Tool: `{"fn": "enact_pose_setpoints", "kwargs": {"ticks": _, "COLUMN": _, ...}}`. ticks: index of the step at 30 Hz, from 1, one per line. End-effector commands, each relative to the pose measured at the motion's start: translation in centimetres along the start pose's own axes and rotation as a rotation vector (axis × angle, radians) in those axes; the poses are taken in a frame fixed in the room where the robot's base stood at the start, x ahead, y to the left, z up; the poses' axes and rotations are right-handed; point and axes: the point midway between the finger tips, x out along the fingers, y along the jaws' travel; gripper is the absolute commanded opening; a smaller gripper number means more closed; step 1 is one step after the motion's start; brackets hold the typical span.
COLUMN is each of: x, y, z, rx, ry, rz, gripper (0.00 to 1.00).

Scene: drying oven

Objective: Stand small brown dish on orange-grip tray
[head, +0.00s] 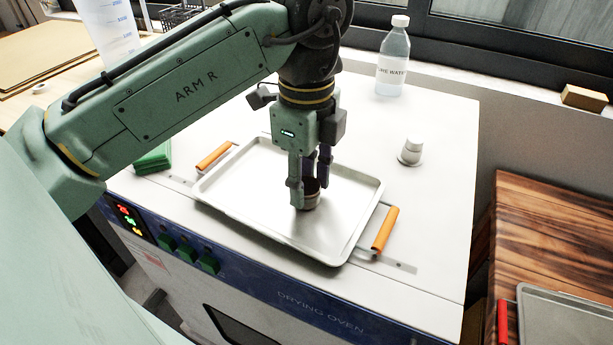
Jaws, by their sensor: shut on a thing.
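The tray with orange grips (250,195) lies on the white top of the drying oven, one orange grip at its left end and one at its right. A small brown dish (312,199) is at the middle of the tray. My gripper (309,188) points down over the tray and is shut on the dish. The fingers hide part of the dish. I cannot tell whether the dish's base touches the tray.
A labelled clear bottle (393,60) stands at the back of the oven top. A green block (153,159) is at the left. A red-grip tray (565,318) lies on the wooden surface (540,240) at lower right.

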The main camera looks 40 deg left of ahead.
Motion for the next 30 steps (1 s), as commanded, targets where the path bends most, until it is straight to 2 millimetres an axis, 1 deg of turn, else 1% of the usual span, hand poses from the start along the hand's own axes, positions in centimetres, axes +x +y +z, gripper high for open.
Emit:
{"fn": "enact_pose_setpoints", "kwargs": {"ticks": 3, "x": 0.4, "y": 0.0, "z": -0.1, "rx": 0.002, "ry": 0.002, "rz": 0.0, "gripper": 0.05}}
{"fn": "enact_pose_setpoints", "kwargs": {"ticks": 4, "x": 0.3, "y": 0.0, "z": 0.0, "rx": 0.001, "ry": 0.001, "rz": 0.0, "gripper": 0.36}}
{"fn": "enact_pose_setpoints", "kwargs": {"ticks": 12, "x": 0.3, "y": 0.0, "z": 0.0, "rx": 0.0, "ry": 0.001, "rz": 0.0, "gripper": 0.55}}
{"fn": "enact_pose_setpoints", "kwargs": {"ticks": 23, "x": 0.0, "y": 0.0, "z": 0.0, "rx": -0.001, "ry": -0.001, "rz": 0.0, "gripper": 0.55}}
{"fn": "enact_pose_setpoints", "kwargs": {"ticks": 26, "x": -1.1, "y": 0.0, "z": 0.0, "rx": 0.001, "ry": 0.001, "rz": -0.001, "gripper": 0.55}}
{"fn": "enact_pose_setpoints", "kwargs": {"ticks": 30, "x": -3.4, "y": 0.0, "z": -0.1, "rx": 0.003, "ry": 0.003, "rz": -0.001, "gripper": 0.55}}
